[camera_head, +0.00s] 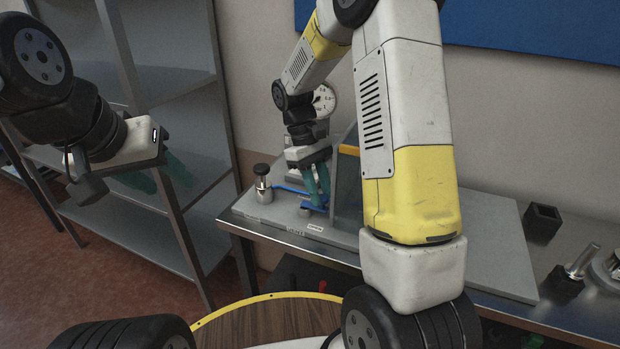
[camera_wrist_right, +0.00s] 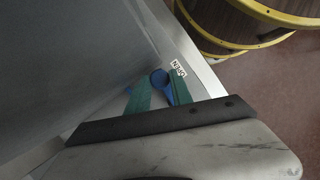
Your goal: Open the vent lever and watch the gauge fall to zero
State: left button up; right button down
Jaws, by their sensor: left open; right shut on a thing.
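The blue vent lever (camera_head: 291,190) sits low on the grey base plate at the table's left end. My right gripper (camera_head: 319,190) is shut on the lever, its green fingers pointing down. In the right wrist view the lever's blue round end (camera_wrist_right: 160,78) shows between the green fingers (camera_wrist_right: 160,93), near a small label reading OPEN (camera_wrist_right: 178,68). The round white gauge (camera_head: 324,100) stands behind my right wrist, partly hidden by it; its needle is too small to read. My left gripper (camera_head: 164,178) is open and empty in front of the shelf, away from the table.
A black-knobbed metal post (camera_head: 262,184) stands left of the lever. A grey upright panel (camera_head: 347,185) is close on the right of my right gripper. A black square holder (camera_head: 542,222) and metal fittings (camera_head: 580,262) lie at the right. A metal shelf rack (camera_head: 190,130) stands at the left.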

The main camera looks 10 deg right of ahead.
jog(key=c, duration=1.1)
grip_release()
jog(key=shift+c, duration=0.2)
jog(key=v, duration=0.8)
jog(key=shift+s, duration=0.1)
